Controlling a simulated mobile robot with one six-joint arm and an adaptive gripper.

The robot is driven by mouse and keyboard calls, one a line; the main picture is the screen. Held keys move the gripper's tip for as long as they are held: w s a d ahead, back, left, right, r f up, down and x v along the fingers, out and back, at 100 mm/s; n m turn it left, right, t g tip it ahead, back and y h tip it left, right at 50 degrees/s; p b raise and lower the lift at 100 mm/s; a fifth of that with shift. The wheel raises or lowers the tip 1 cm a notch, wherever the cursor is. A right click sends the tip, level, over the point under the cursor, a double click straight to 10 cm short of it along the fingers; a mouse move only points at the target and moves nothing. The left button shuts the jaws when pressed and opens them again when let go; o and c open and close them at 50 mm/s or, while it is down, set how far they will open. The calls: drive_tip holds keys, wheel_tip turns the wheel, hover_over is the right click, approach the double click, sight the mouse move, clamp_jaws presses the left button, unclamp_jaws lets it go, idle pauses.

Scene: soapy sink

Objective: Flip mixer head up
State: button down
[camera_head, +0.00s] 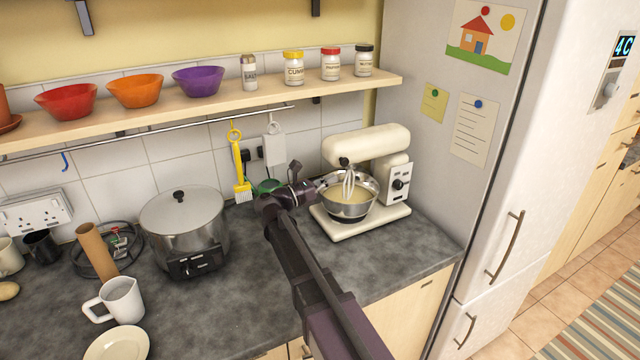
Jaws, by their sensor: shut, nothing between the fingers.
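The cream stand mixer (398,180) stands on the grey counter near the fridge. Its head (366,144) is down, roughly level. The whisk (349,184) reaches into a steel bowl (352,208) holding a pale yellow mix. My gripper (310,185) is just left of the bowl, with its fingers pointing right toward the bowl's rim. It is shut and appears empty, below the level of the mixer head. Whether it touches the bowl cannot be told. My arm reaches in from the lower middle and hides part of the counter.
A lidded steel pot (183,225) sits left of my arm. A white mug (122,300), a plate (117,344) and a cardboard tube (95,248) are further left. A shelf (220,112) with bowls and jars runs above. The fridge (455,190) closes off the right side.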

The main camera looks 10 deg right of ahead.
drive_tip(key=shift+w+d+r+p, duration=0.15)
drive_tip(key=shift+d+r+p, duration=0.25)
drive_tip(key=shift+r, duration=0.15)
drive_tip(key=shift+w+d+r+p, duration=0.1)
drive_tip(key=shift+d+r+p, duration=0.25)
drive_tip(key=shift+r, duration=0.2)
